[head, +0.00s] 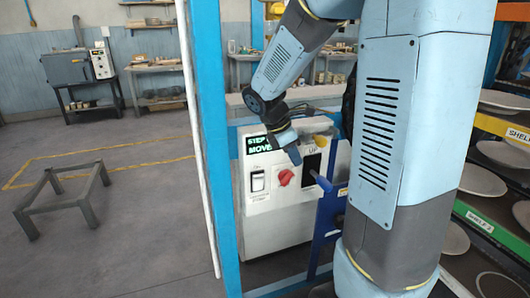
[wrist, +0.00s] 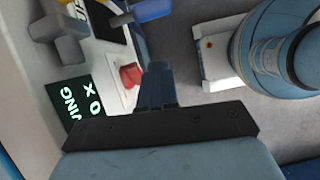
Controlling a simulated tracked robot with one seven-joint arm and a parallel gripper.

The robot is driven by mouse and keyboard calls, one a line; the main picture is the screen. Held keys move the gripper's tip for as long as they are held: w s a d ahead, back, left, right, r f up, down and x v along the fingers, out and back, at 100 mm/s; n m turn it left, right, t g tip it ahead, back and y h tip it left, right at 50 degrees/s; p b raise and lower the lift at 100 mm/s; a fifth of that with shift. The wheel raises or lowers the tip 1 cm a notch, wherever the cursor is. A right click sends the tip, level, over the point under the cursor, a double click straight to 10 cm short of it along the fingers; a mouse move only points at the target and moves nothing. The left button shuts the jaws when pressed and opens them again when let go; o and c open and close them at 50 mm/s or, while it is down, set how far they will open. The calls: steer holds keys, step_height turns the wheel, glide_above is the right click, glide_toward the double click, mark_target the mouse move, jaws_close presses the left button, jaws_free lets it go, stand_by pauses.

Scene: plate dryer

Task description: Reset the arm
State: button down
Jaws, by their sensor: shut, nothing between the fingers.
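My gripper (head: 294,158) is shut and empty. It points down in front of the white control box (head: 285,222), just above and right of the red knob (head: 285,177). In the wrist view, the shut fingers of my gripper (wrist: 159,82) show right of the red knob (wrist: 130,75), and I cannot tell whether they touch it. My arm reaches up and over from the right.
A blue-handled lever (head: 321,181) sits close right of my gripper. A blue post (head: 211,150) stands left of the box. Shelves with plates (head: 484,180) are at the right. A low metal frame (head: 68,195) stands on the open floor at the left.

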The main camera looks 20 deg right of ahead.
steer(key=s+a+r+m+t+y, duration=0.2)
steer(key=s+r+m, duration=0.3)
steer(key=s+m, duration=0.3)
steer(key=s+a+r+m+t+y, duration=0.3)
steer(key=s+r+m, duration=0.3)
steer(key=s+m, duration=0.3)
steer(key=shift+s+a+r+t, duration=0.3)
steer(key=shift+s+a+t, duration=0.2)
steer(key=shift+a, duration=0.25)
